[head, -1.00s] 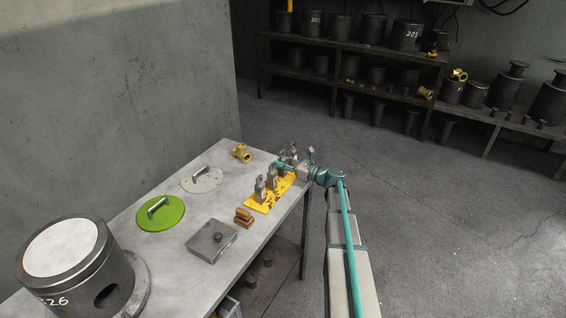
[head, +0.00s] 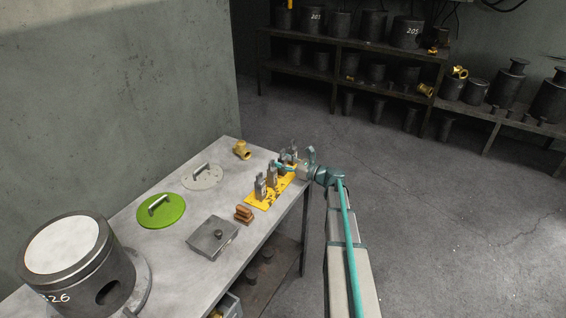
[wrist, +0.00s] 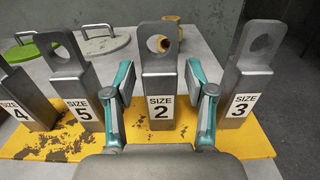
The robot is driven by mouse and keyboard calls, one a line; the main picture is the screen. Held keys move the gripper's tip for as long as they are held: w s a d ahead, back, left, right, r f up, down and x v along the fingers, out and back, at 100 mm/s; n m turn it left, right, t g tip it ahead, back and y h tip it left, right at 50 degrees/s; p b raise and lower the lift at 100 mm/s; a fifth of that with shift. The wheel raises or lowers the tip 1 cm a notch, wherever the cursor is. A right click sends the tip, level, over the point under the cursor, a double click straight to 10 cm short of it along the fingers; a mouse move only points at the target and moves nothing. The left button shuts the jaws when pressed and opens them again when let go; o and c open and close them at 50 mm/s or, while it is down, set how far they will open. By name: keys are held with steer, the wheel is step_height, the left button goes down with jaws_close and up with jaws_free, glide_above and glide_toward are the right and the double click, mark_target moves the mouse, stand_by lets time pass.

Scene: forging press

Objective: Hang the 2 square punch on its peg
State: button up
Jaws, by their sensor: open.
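The size 2 square punch (wrist: 161,82) is a grey steel block with a holed tongue on top and a white "SIZE 2" label. It stands upright on a yellow, worn board (wrist: 55,148). My gripper (wrist: 159,76) is open, with one teal finger on each side of this punch; narrow gaps show at both sides. In the head view, my gripper (head: 284,167) is over the far part of the yellow board (head: 257,203). The arm partly hides the punches there. I cannot make out a peg in either view.
Similar punches flank it closely: size 5 (wrist: 78,95) at left, size 3 (wrist: 242,88) at right, size 4 (wrist: 28,103) at far left. The grey table also holds a brass fitting (head: 242,150), a green lid (head: 160,211), a grey lidded box (head: 212,236) and a large cylinder (head: 65,265).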

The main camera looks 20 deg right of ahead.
steer(key=b+v, duration=0.3)
steer(key=v, duration=0.9)
steer(key=shift+r, duration=0.15)
